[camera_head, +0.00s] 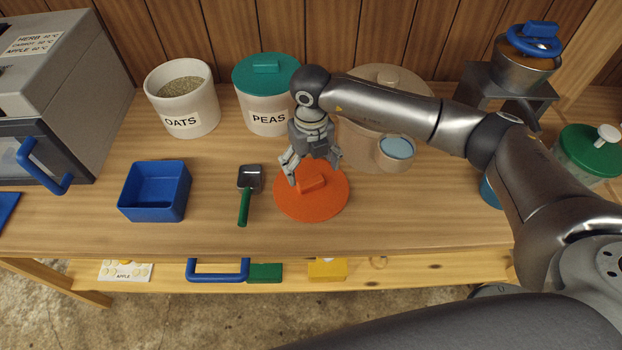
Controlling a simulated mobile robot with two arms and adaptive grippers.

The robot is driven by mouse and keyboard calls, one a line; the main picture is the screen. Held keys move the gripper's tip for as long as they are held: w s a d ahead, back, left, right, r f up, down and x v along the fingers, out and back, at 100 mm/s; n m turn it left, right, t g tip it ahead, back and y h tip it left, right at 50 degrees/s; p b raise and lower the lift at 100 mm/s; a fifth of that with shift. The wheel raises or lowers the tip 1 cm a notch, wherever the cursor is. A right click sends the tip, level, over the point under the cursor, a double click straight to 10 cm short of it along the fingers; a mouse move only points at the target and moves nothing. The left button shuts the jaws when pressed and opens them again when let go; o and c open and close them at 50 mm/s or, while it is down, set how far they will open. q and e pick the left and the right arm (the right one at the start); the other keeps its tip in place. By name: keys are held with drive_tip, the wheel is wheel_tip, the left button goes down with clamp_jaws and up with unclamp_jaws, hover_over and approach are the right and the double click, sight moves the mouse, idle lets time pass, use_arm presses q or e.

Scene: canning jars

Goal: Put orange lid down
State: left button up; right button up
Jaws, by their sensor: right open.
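The orange lid (310,203) is a round disc with a block-shaped knob on top. It lies flat on the wooden table, near the front edge. My right gripper (312,176) is directly above the lid, fingers pointing down, spread on both sides of the knob. The fingers are open; whether they touch the knob I cannot tell. My left gripper is not in view.
A green-handled scoop (247,190) and an open blue box (155,192) stand left of the lid. The OATS jar (183,98) and PEAS jar (262,105) are behind. A beige jar (362,145) stands behind my right arm. Table room is free around the scoop.

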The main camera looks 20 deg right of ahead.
sight(311, 181)
wheel_tip(311, 181, up, 6)
drive_tip(key=shift+f+b, duration=0.1)
drive_tip(key=shift+b, duration=0.45)
